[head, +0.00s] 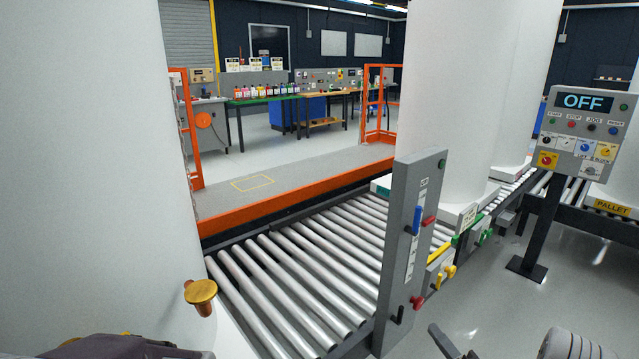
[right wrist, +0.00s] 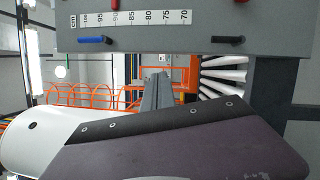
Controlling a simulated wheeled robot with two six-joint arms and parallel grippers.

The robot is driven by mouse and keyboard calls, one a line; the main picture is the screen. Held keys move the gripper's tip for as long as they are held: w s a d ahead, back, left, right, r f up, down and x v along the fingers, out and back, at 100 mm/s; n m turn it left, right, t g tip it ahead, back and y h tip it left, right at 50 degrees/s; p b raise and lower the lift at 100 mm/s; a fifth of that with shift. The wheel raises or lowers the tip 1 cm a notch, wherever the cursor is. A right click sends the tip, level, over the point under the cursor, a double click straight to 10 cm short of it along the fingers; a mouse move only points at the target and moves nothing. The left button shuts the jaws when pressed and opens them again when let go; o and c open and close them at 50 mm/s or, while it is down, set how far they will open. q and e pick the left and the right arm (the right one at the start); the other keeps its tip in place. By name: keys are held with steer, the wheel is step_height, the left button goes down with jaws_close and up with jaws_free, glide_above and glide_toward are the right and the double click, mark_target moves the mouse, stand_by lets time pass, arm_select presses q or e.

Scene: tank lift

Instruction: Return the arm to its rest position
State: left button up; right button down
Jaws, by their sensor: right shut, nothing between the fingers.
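My right gripper (head: 443,341) shows as a dark shape at the bottom edge of the head view, to the right of the grey post. Its fingers are shut with nothing between them, and it looks apart from the post. The grey post (head: 408,255) carries a scale, a blue lever (head: 416,220), red levers and a black lever. In the right wrist view the post (right wrist: 180,38) lies sideways across the top, with the blue lever (right wrist: 95,40) at left. My left gripper is not in view.
A roller conveyor (head: 300,265) runs behind the post, beside large white tanks (head: 85,150). A control panel reading OFF (head: 590,130) stands on a pole at right. A brass knob (head: 201,291) sticks out at left. Grey floor (head: 500,310) is open between post and pole.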

steer(key=s+a+r+n+g+y+p, duration=0.3)
steer(key=a+r+n+g+y+p, duration=0.7)
steer(key=a+r, duration=0.85)
steer(key=s+a+r+n+g+h+p, duration=0.2)
steer(key=s+a+r+n+g+p, duration=0.2)
steer(key=s+a+r+n+g, duration=0.5)
steer(key=s+d+f+n+g+h+p, duration=0.25)
steer(key=s+n+h+p, duration=0.4)
steer(key=s+n, duration=0.7)
steer(key=w+d+f+n+t+h, duration=0.2)
steer(key=d+f+n+h, duration=0.1)
steer(key=d+n, duration=0.3)
steer(key=w+d+f+n+t+h+b, duration=0.1)
steer(key=w+d+f+n+t+h, duration=0.1)
steer(key=d+n+h, duration=0.3)
steer(key=d+f+n, duration=0.1)
steer(key=d+n, duration=0.1)
steer(key=n, duration=0.1)
steer(key=shift+w, duration=0.2)
